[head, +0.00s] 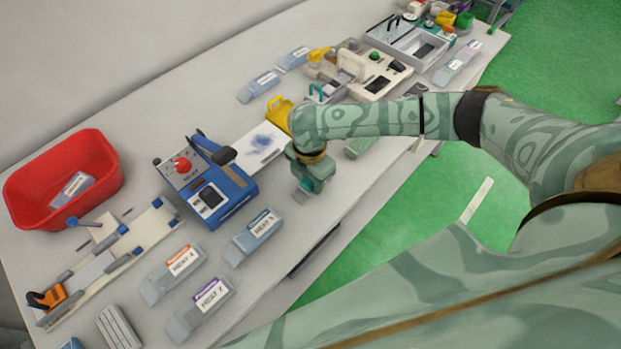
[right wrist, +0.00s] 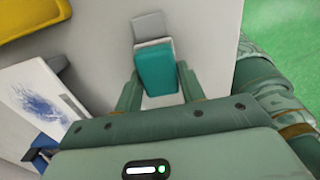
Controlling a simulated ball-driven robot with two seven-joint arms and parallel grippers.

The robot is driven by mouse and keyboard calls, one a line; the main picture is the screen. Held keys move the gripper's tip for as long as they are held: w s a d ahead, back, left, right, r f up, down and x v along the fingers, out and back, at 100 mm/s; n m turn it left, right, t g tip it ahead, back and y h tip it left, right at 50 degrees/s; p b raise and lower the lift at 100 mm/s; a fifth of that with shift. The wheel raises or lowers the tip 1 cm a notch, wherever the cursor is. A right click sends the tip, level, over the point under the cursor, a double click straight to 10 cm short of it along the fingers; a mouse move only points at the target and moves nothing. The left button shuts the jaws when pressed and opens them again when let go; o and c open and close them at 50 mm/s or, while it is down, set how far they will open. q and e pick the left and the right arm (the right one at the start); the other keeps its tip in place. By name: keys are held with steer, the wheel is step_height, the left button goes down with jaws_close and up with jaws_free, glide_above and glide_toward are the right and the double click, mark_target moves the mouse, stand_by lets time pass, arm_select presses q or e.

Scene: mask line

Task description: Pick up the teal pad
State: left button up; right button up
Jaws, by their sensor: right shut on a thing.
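The teal pad (right wrist: 158,70) shows in the right wrist view as a teal block with a pale band and a grey part at its far end. My right gripper (right wrist: 158,90) has one finger on each side of the pad and is shut on it. In the head view my right gripper (head: 310,186) is low over the front part of the table, right of the blue heat machine (head: 212,185). There the pad is mostly hidden by the gripper. I cannot tell whether the pad touches the table. My left gripper is not in view.
A white sheet with a blue smudge (head: 262,143) and a yellow piece (head: 279,114) lie behind the gripper. Grey heat-labelled packs (head: 252,235) lie left of it. A red bin (head: 62,180) stands far left. The table's front edge is close to the gripper, with green floor beyond.

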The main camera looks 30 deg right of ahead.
step_height(320, 180, up, 3)
steer(key=shift+w+f+p, duration=0.1)
steer(key=shift+f+p, duration=0.1)
steer(key=shift+p, duration=0.35)
steer(key=s+a+r+p, duration=0.2)
steer(key=s+r+p, duration=0.4)
steer(key=s+r, duration=0.4)
steer(key=s, duration=0.4)
steer(key=shift+a, duration=0.1)
steer(key=shift+o, duration=0.9)
steer(key=shift+r, duration=0.1)
steer(key=shift+c, duration=0.5)
